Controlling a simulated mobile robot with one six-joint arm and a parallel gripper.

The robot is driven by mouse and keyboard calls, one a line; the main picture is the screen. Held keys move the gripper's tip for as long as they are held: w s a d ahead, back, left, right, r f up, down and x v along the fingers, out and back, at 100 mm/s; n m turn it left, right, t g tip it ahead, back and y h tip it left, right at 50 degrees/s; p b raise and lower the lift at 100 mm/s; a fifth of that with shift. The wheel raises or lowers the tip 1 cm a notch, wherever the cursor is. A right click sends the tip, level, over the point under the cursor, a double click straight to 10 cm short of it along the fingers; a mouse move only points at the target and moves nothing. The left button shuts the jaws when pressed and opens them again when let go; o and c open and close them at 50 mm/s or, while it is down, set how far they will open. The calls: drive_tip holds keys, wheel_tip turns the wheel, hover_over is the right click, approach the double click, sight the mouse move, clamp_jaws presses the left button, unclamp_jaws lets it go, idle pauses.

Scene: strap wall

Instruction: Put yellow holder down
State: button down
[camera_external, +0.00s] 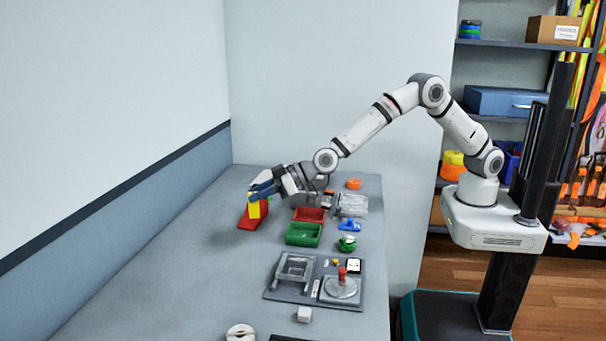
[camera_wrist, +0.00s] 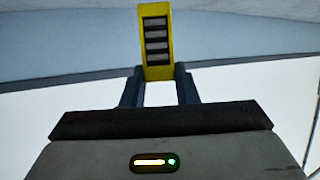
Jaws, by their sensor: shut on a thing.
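The yellow holder (camera_wrist: 155,74) is a narrow upright frame with several dark slots, seen in the wrist view between the two dark fingers of my gripper (camera_wrist: 160,88). My gripper is shut on it. In the external view my gripper (camera_external: 262,190) is at the far left part of the table, with the yellow holder (camera_external: 254,208) below its fingers. The holder is just above or at a red base (camera_external: 252,221); I cannot tell whether they touch. A bit of green shows beside the holder, mostly hidden.
On the grey table (camera_external: 190,262), a red bin (camera_external: 309,214) and a green bin (camera_external: 303,234) stand to the right. A clear container (camera_external: 352,205), a blue item (camera_external: 349,225) and a grey tray (camera_external: 314,283) lie further right and front. The table's left front is clear.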

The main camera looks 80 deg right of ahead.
drive_tip(key=f, duration=0.2)
drive_tip(key=a+f, duration=0.1)
drive_tip(key=f, duration=0.2)
drive_tip(key=shift+s+a+f, duration=0.1)
drive_tip(key=shift+a+f, duration=0.15)
drive_tip(key=shift+f, duration=2.2)
drive_tip(key=shift+f, duration=0.25)
drive_tip(key=c, duration=1.1)
unclamp_jaws()
drive_tip(key=shift+r, duration=0.2)
drive_tip(key=shift+s+d+r, duration=0.1)
drive_tip(key=shift+s, duration=0.05)
drive_tip(key=b+v, duration=0.2)
drive_tip(key=v, duration=0.9)
drive_tip(key=shift+s+d, duration=0.15)
drive_tip(key=shift+s, duration=0.15)
